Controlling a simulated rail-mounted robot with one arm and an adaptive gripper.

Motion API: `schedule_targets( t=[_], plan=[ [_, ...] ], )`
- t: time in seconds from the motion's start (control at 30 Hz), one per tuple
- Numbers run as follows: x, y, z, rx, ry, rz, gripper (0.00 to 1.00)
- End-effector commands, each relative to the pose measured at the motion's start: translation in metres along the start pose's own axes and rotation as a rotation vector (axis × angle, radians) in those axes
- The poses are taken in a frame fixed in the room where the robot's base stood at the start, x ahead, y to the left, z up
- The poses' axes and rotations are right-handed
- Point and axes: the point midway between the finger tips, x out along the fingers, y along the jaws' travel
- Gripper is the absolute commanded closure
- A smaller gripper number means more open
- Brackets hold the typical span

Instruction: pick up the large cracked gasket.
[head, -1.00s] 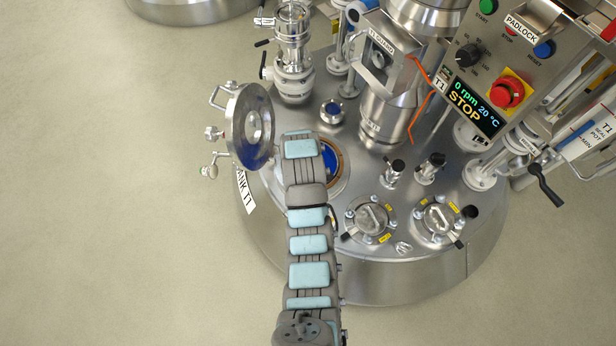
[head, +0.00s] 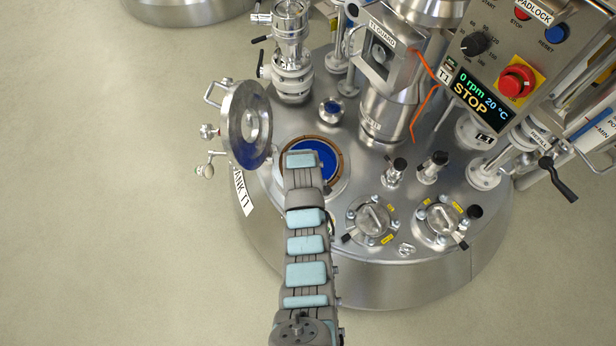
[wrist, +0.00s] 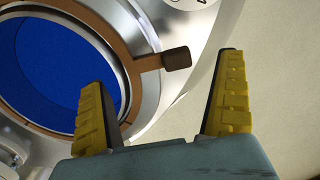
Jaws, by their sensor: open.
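The large gasket (head: 341,161) is a brown ring seated around the round opening in the tank top, with blue inside. In the wrist view the ring (wrist: 122,48) curves around the blue opening, and a dark brown tab (wrist: 177,58) sticks out from it. I cannot make out a crack. My gripper (wrist: 165,75) is open and empty, with its yellow-padded fingers apart. The tab shows between the fingertips, and the left finger overlaps the opening's edge. I cannot tell the height gap. In the head view my arm covers the gripper and the ring's near left part.
The round metal lid (head: 246,124) stands open left of the opening. A small blue sight port (head: 331,110), a steel column (head: 385,115) and two clamped ports (head: 373,219) surround it. The control panel (head: 500,75) is at upper right. Open floor lies left.

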Motion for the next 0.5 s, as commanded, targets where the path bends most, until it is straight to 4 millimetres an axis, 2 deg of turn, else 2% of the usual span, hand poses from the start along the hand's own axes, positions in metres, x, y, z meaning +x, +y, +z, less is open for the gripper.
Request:
schedule_targets(
  t=[0.03,0.17,0.43,0.47,0.5],
  plan=[
    [0.011,0.001,0.001,0.001,0.000,-0.001,0.00],
    [0.025,-0.001,0.002,0.000,-0.002,-0.006,0.00],
    [0.028,0.000,0.001,0.000,-0.001,-0.002,0.00],
    [0.028,0.000,0.001,0.000,-0.001,-0.002,0.03],
    [0.028,0.000,0.001,0.000,-0.001,-0.002,0.14]
  ],
)
